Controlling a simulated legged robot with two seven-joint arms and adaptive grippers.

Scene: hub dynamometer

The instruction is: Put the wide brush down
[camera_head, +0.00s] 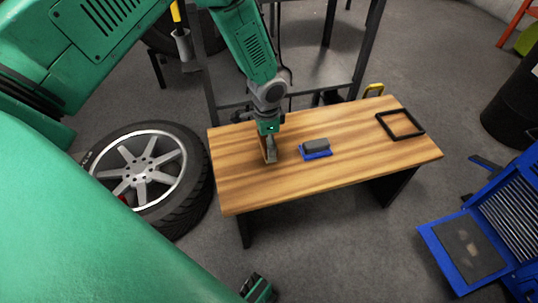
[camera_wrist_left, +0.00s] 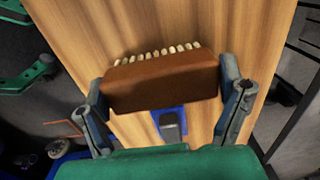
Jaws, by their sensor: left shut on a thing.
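The wide brush (camera_wrist_left: 160,82) is a brown block with a row of pale bristles, seen large in the left wrist view. My left gripper (camera_wrist_left: 163,95) is shut on it, with one finger at each end of the block. In the head view my left gripper (camera_head: 268,150) points down over the left part of the wooden table (camera_head: 350,172). The brush is mostly hidden there, and I cannot tell whether it touches the tabletop. Part of my right gripper (camera_head: 258,289) shows at the bottom edge; its fingers are not clear.
A blue holder with a grey block (camera_head: 315,148) sits on the table, right of my left gripper. A black square frame (camera_head: 400,123) lies at the table's right end. A wheel (camera_head: 150,175) stands left of the table, a blue tool chest (camera_head: 490,225) at right. The front tabletop is clear.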

